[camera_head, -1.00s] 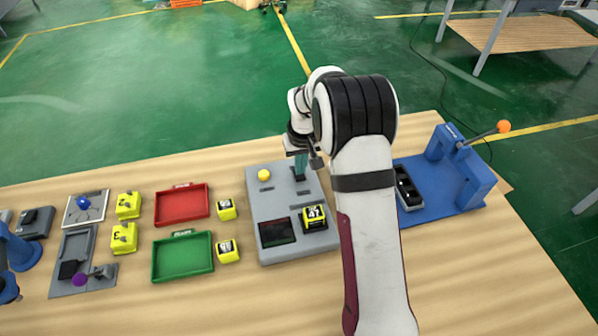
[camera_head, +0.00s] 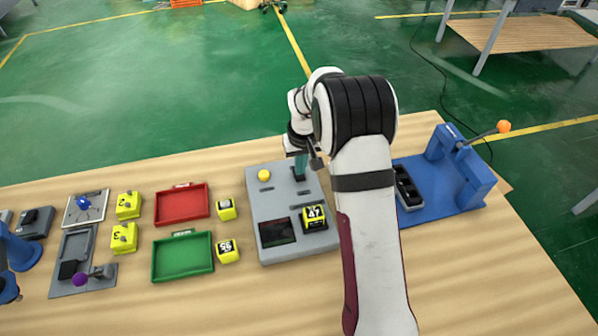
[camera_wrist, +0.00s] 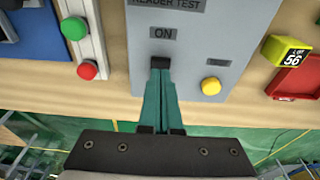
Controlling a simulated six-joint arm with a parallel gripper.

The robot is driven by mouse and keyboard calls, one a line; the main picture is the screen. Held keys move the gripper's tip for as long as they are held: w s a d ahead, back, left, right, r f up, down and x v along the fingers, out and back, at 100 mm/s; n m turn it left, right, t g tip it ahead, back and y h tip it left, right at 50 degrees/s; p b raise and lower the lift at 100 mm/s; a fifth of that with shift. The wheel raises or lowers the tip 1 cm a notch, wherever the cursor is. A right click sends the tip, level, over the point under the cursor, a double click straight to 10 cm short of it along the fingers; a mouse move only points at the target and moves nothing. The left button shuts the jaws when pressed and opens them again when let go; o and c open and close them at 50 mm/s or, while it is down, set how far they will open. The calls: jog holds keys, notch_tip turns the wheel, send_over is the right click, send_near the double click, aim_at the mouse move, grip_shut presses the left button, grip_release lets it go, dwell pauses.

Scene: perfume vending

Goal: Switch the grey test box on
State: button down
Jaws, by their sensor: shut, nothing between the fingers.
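The grey test box (camera_head: 272,205) stands on the table left of my arm. It also shows in the wrist view (camera_wrist: 194,58), with a "READER TEST" label and an "ON" label (camera_wrist: 163,33). A small black switch (camera_wrist: 160,62) lies just below the "ON" label. My gripper (camera_wrist: 160,74) is shut and empty. Its teal fingertips are at the switch and partly cover it; I cannot tell whether they touch it or which way it is set. In the head view my gripper (camera_head: 300,173) is at the far part of the box.
The box carries a yellow button (camera_head: 264,175), a dark display (camera_head: 276,232) and a yellow cube marked 47 (camera_head: 314,217). Red (camera_head: 182,204) and green (camera_head: 183,257) trays and several yellow cubes stand left. A blue lever press (camera_head: 470,175) stands right.

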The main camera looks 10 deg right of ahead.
aim_at(300, 178)
jog(key=shift+f, duration=0.85)
dwell(0.3)
jog(key=shift+r, duration=3.5)
jog(key=s+a+r+m, duration=0.2)
jog(key=s+a+r, duration=0.1)
jog(key=s+r, duration=0.65)
jog(key=s+a+m+g+y, duration=0.1)
jog(key=s+a, duration=0.1)
jog(key=s, duration=1.1)
jog(key=s+a+m+g, duration=0.1)
jog(key=s+a+m, duration=0.1)
jog(key=s, duration=1.1)
jog(key=shift+s+f+m+y, duration=0.2)
jog(key=shift+s+m+y, duration=0.1)
jog(key=shift+s+y, duration=0.1)
